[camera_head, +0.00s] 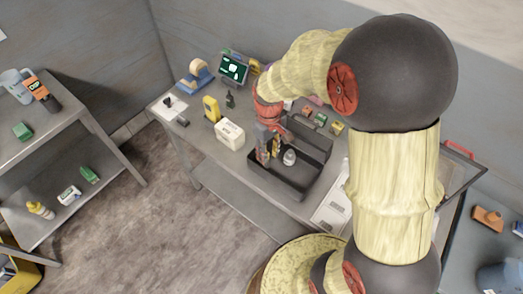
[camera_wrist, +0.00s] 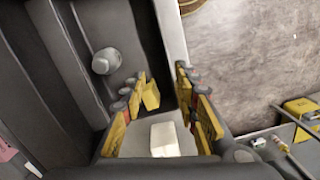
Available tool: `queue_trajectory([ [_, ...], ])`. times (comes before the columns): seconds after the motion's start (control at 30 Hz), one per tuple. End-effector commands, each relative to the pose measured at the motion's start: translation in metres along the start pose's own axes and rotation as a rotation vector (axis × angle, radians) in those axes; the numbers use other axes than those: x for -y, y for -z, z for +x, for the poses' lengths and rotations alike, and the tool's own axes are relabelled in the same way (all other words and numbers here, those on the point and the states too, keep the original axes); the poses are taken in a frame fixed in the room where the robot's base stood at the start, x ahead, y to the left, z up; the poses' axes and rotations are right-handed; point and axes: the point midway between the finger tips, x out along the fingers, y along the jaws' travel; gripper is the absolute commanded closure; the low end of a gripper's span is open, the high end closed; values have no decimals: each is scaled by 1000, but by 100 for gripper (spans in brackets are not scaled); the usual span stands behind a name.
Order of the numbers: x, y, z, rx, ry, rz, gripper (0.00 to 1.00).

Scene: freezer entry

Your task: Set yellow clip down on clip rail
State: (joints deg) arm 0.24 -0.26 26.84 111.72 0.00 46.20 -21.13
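My gripper (camera_head: 268,145) hangs over the black tray (camera_head: 297,190) on the table. In the wrist view its two yellow-and-grey fingers (camera_wrist: 165,92) stand wide apart. A small yellow piece (camera_wrist: 150,96) shows beside the left fingertip; I cannot tell whether it is a clip or part of the finger. Nothing is clearly clasped. In the head view a small yellow block (camera_head: 337,128), perhaps the yellow clip, sits behind the tray. It is in a row with a green block (camera_head: 320,119) and an orange-red block (camera_head: 307,111). I cannot make out the clip rail for certain.
A grey-white knob (camera_head: 290,157) stands in the tray. It also shows in the wrist view (camera_wrist: 106,61). A white box (camera_head: 229,134) and a yellow device (camera_head: 211,108) stand left of the tray. A screen (camera_head: 233,69) and tape dispenser (camera_head: 195,74) are behind. My arm covers the table's right part.

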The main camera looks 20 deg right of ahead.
Motion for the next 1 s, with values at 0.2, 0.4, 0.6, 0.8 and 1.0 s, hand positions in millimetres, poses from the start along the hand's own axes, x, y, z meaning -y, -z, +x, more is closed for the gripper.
queue_trajectory([
  [0.2, -18, 46, 2, -58, -30, -210, 70],
  [0.4, -19, 49, 3, -68, -39, -296, 70],
  [0.6, -19, 50, 20, -67, -38, -306, 70],
  [0.8, -19, 50, 35, -67, -38, -305, 70],
  [1.0, -18, 50, 63, -65, -38, -304, 70],
])
